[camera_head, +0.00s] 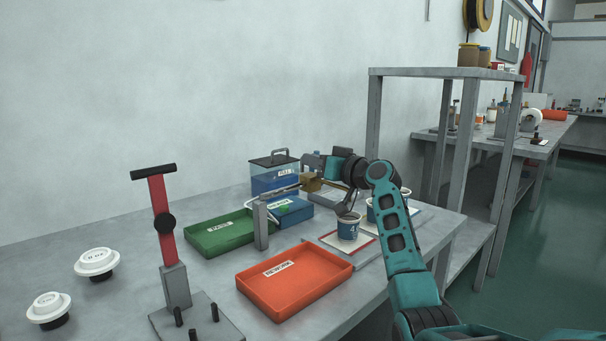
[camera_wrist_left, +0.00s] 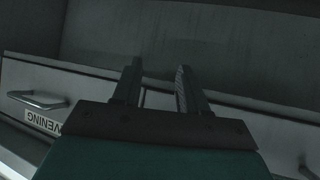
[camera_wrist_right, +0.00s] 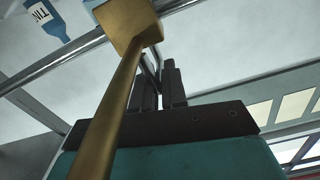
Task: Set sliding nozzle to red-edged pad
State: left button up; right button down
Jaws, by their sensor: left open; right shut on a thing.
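The sliding nozzle is a brass block (camera_head: 311,183) on a metal rail in the head view. The right wrist view shows its block (camera_wrist_right: 128,22) and a long brass tube running down past my fingers. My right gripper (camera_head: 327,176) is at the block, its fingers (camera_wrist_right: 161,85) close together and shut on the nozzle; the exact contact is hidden. The block is behind and left of that cup. My left gripper (camera_wrist_left: 157,85) is open and empty, outside the head view.
An orange tray (camera_head: 295,282) and a green tray (camera_head: 215,237) lie left of the pads. More cups stand behind my right arm. A red-stemmed press (camera_head: 160,205) is at front left. A drawer front (camera_wrist_left: 85,100) faces my left gripper.

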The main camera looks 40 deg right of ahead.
jog(key=c, duration=1.2)
grip_release()
pick_arm(q)
jog(key=shift+w+d+r, duration=0.1)
jog(key=shift+w+r, duration=0.15)
jog(key=shift+r, duration=0.1)
pick_arm(e)
jog(key=shift+o, duration=0.2)
pick_arm(q)
jog(key=shift+s+a+r+p, duration=0.1)
jog(key=shift+s+a+p, duration=0.1)
jog(key=shift+p, duration=0.25)
pick_arm(e)
jog(key=s+d, duration=0.1)
jog(key=s, duration=1.2)
pick_arm(q)
jog(key=shift+r, duration=0.1)
